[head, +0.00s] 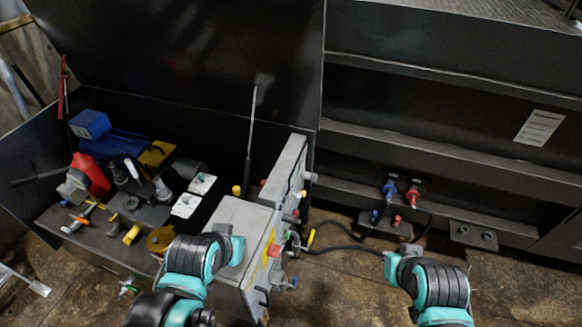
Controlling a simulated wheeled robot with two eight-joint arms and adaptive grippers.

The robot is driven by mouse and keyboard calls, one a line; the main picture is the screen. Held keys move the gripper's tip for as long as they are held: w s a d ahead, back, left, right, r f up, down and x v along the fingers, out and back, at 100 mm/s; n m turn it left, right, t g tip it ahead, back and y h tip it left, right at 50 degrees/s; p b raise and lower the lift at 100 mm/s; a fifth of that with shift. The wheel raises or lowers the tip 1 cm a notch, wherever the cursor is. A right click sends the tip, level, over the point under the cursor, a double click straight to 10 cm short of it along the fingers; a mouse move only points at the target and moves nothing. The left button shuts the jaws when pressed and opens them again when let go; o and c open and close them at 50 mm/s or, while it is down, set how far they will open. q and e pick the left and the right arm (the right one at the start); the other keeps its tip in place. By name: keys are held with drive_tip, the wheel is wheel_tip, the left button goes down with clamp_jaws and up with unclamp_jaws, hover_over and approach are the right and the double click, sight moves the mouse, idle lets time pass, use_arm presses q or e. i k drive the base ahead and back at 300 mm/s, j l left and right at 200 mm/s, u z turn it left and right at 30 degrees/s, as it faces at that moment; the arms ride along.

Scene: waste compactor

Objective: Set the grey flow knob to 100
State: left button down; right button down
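A grey control box (235,215) with a grey upright panel (284,172) stands at the middle of the head view. Small grey knobs (312,177) stick out from the panel's right side; I cannot tell which is the flow knob, and no scale can be read. A red button (274,250) is on the box's right face. My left gripper (237,250) is over the box's left part, partly hidden by its own arm. My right gripper (389,264) is right of the box, apart from it, above the floor. The fingers of both are too small to judge.
An open black compartment with a blue motor (91,124), a red part (91,174) and several valves lies left. Red and blue hose couplings (390,191) are on the black machine at right. A black hose (340,247) runs between box and couplings.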

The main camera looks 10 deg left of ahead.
sight(184, 199)
drive_tip(key=u, duration=1.3)
